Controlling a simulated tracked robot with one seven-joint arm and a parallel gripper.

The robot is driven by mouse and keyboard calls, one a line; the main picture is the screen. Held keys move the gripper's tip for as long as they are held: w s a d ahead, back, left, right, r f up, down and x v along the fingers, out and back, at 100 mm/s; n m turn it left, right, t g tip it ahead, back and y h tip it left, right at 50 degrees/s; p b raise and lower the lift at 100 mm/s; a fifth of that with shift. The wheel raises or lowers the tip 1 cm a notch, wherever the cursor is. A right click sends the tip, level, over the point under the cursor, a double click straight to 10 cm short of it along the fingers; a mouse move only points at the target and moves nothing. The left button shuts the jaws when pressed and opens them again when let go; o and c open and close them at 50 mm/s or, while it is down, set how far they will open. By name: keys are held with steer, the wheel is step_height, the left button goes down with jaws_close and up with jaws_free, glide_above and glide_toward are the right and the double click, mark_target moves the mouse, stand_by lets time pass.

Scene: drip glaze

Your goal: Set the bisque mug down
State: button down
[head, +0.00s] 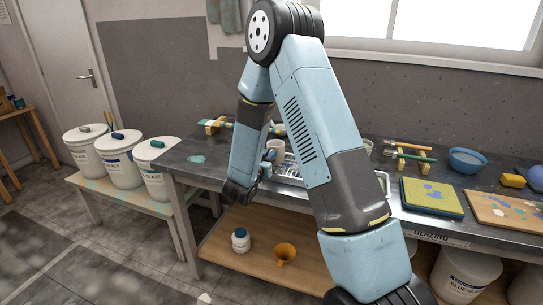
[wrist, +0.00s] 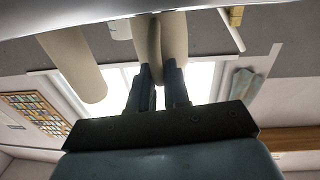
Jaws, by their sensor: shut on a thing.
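The bisque mug (wrist: 175,35) is pale beige and plain. In the wrist view, which is upside down, it stands at the tips of my gripper (wrist: 158,85), whose two dark fingers are shut on a narrow beige part of it. Whether that part is the handle or the wall I cannot tell. In the head view a pale mug (head: 276,145) shows over the metal table, just past my gripper (head: 268,160), partly hidden by my arm. Whether its base touches the surface below is not clear.
A second beige vessel (wrist: 75,65) stands to the left in the wrist view. White glaze buckets (head: 121,160) stand on a bench at left.

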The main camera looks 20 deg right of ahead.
steer(key=c, duration=1.1)
jaws_free()
steer(key=v, duration=1.2)
steer(key=w+a+r+n+y, duration=0.1)
steer(key=w+r+y, duration=0.3)
steer(key=r+y, duration=0.4)
steer(key=s+a+r+n+g+y, duration=0.1)
steer(key=s+r+n+g+y, duration=0.2)
steer(key=r, duration=0.6)
steer(key=s+d+r+n+g, duration=0.1)
steer(key=s+d+r, duration=0.1)
steer(key=s, duration=0.7)
steer(key=s+d+r+n+g, duration=0.1)
steer(key=s+d, duration=0.4)
steer(key=s, duration=0.5)
steer(key=s+d+r+n+g, duration=0.1)
steer(key=s+d+r+g, duration=0.1)
steer(key=s, duration=0.8)
steer(key=shift+s+d+r+g+y, duration=0.25)
steer(key=shift+d+r+g+y, duration=0.15)
steer(key=shift+d+g, duration=0.3)
